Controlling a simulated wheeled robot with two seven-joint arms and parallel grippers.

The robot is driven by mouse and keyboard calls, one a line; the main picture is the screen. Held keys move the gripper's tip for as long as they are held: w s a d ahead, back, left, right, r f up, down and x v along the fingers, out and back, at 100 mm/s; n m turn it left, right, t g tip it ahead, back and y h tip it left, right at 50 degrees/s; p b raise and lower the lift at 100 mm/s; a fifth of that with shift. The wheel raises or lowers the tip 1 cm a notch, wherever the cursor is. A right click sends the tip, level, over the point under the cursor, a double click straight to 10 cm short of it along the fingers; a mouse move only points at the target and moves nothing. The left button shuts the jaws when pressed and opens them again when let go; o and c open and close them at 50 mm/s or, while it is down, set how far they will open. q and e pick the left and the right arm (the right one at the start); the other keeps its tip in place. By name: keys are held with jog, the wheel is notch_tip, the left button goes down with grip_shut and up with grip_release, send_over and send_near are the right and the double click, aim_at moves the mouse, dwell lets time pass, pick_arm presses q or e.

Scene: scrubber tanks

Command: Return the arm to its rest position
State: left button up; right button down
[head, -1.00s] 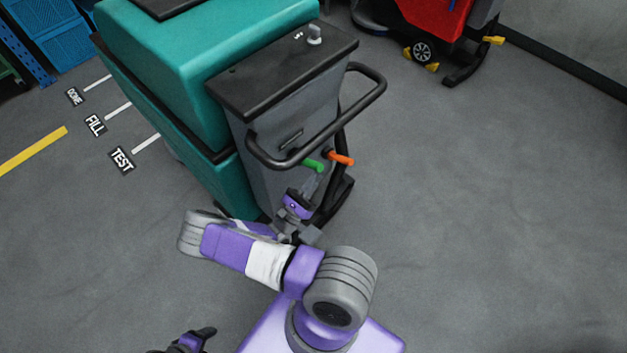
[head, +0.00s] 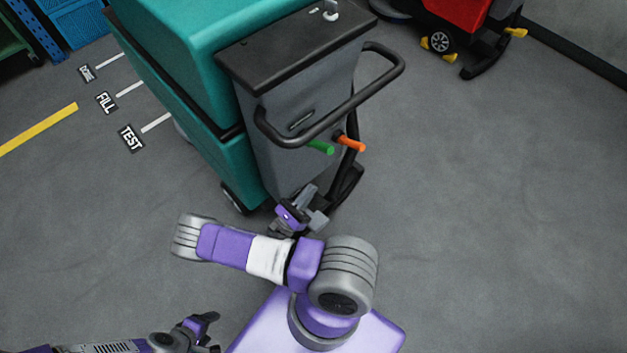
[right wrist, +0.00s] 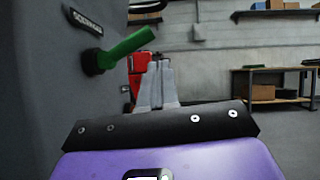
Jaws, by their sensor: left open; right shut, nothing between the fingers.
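The teal and grey scrubber (head: 180,80) stands at the upper middle of the head view. Low on its grey rear are a green lever (head: 321,147) and an orange lever (head: 350,143). My right gripper (head: 314,203) is below the levers, apart from them, shut and empty. In the right wrist view its closed fingers (right wrist: 157,75) point past the scrubber's grey wall, with the green lever (right wrist: 128,44) to their upper left. My left gripper (head: 212,334) is open at the bottom edge of the head view, away from the scrubber, partly cut off.
The scrubber's black handle bar (head: 392,85) juts out above my right gripper. A red machine (head: 450,20) stands at the upper right. Floor labels such as TEST (head: 131,138) lie to the left. The floor on the right is clear. A wooden workbench (right wrist: 268,88) shows in the right wrist view.

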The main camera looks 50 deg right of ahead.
jog(key=shift+a+f, duration=0.2)
jog(key=shift+a, duration=0.15)
jog(key=shift+s, duration=0.1)
dwell(0.3)
jog(key=s+a+f+m+g+y+p, duration=0.3)
jog(key=s+a+f+m+g+y, duration=0.5)
jog(key=s+y, duration=0.65)
jog(key=w+a+m+t+y+p, duration=0.1)
jog(key=w+a+m+t+y, duration=1)
jog(key=w+a+y, duration=0.3)
jog(key=w+a+m, duration=0.1)
jog(key=a, duration=0.2)
jog(key=shift+w+r+m+t, duration=0.25)
jog(key=shift+w+m+t, duration=0.05)
jog(key=shift+m, duration=0.1)
